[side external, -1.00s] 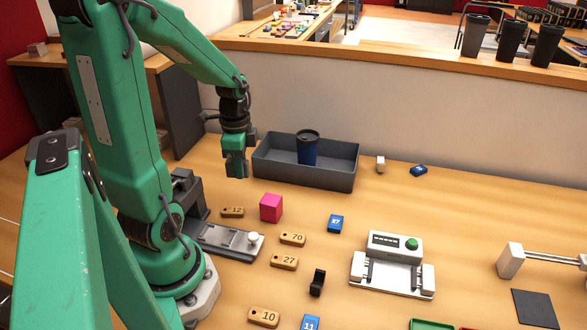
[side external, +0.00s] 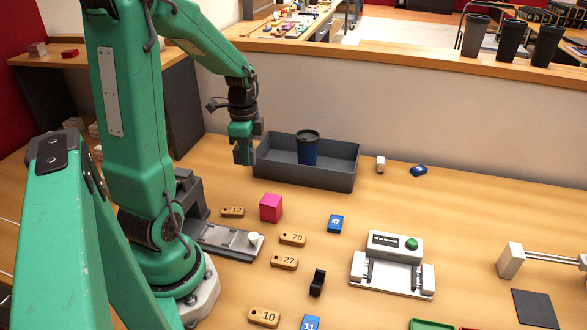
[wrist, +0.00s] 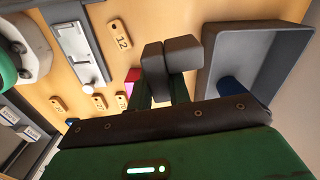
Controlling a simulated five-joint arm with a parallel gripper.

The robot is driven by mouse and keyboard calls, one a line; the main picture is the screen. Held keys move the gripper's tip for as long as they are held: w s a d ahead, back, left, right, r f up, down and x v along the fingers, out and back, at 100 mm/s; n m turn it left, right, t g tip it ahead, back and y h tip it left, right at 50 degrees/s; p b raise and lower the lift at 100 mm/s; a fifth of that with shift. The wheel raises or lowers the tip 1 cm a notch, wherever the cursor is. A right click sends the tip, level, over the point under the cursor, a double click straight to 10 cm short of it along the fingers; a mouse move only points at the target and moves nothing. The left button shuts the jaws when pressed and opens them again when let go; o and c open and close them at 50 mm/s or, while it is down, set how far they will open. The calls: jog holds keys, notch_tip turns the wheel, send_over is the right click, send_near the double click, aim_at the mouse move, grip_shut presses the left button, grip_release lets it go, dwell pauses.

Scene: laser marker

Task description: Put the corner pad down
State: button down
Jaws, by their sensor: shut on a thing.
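My gripper (side external: 243,155) hangs above the table just left of the grey tray, pointing down. In the wrist view its green fingers (wrist: 164,88) are close together, shut on a dark grey, blocky piece (wrist: 183,53) at their tips, which I take to be the corner pad. The fingers hide part of it, so its full shape is unclear.
The grey tray (side external: 305,178) holds a dark blue cup (side external: 308,148). A pink cube (side external: 271,208), numbered wooden tags (side external: 292,239), a blue tag (side external: 336,223) and a black clip-like piece (side external: 317,282) lie in front. A white device (side external: 394,268) stands at right. Bare table lies between the tray and the cube.

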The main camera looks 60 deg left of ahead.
jog(key=shift+m, duration=0.8)
jog(key=w+a, duration=0.2)
jog(key=a, duration=0.1)
jog(key=w+a, duration=0.3)
jog(key=shift+w+a+f, duration=0.1)
jog(key=shift+w+a, duration=0.1)
jog(key=shift+w, duration=0.1)
send_over(232, 165)
notch_tip(232, 165, down, 7)
jog(key=shift+d+f, duration=0.1)
jog(key=shift+f, duration=1.9)
jog(key=shift+f, duration=0.15)
jog(key=c, duration=1.3)
grip_release()
notch_tip(232, 165, up, 12)
jog(key=shift+r, duration=0.2)
